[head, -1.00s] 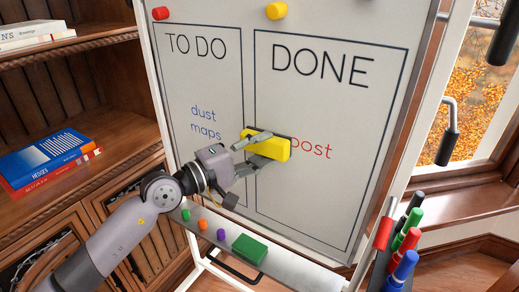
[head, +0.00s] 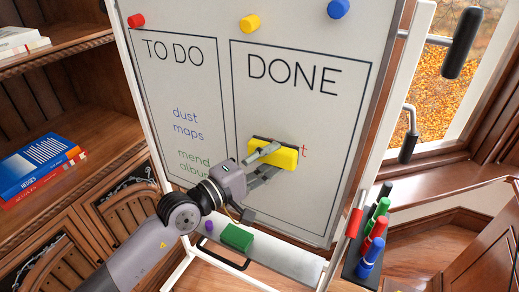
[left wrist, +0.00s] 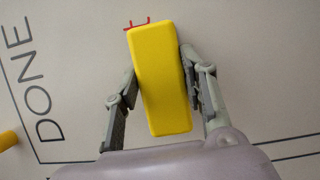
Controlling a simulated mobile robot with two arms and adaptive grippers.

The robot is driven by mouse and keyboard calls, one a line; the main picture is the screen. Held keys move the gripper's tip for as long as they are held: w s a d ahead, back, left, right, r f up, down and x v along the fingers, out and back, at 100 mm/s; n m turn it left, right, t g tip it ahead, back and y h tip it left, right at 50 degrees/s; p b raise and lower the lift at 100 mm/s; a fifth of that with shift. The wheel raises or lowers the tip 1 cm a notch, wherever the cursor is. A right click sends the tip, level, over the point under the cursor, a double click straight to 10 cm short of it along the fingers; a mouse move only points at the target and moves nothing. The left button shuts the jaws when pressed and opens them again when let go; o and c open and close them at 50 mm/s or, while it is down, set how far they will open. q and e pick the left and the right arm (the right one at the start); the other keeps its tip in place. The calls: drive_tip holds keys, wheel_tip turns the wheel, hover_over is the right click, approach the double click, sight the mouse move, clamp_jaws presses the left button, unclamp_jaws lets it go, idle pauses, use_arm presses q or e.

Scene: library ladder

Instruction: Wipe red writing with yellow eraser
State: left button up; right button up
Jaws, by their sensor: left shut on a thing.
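The yellow eraser (head: 273,156) has a dark strip along its upper edge and lies against the whiteboard in the DONE column. My left gripper (head: 266,161) is shut on it, with a finger on either side in the left wrist view (left wrist: 160,75). Only the last letter of the red writing (head: 304,152) shows, just right of the eraser. Red strokes also show past the eraser's end in the left wrist view (left wrist: 137,24). The board behind the eraser is hidden. My right gripper is not in view.
The whiteboard (head: 215,130) has blue and green writing under TO DO. Its ledge holds a green block (head: 237,237) and a purple piece (head: 209,226). Several markers (head: 371,248) stand in a holder at the right. Books (head: 42,166) lie on the left shelf.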

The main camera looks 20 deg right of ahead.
sight(290, 165)
use_arm(q)
drive_tip(key=shift+s+d, duration=0.2)
drive_tip(key=shift+s+d+r+p, duration=0.15)
drive_tip(key=shift+s+d+p, duration=0.25)
drive_tip(key=shift+p, duration=0.3)
drive_tip(key=shift+s+d+p, duration=0.55)
drive_tip(key=shift+p, duration=0.15)
drive_tip(key=shift+s+d+p, duration=0.3)
drive_tip(key=shift+s+d, duration=0.15)
drive_tip(key=shift+s+d+p, duration=0.55)
drive_tip(key=shift+p, duration=0.15)
drive_tip(key=shift+s+d+p, duration=0.55)
drive_tip(key=shift+s+d, duration=0.2)
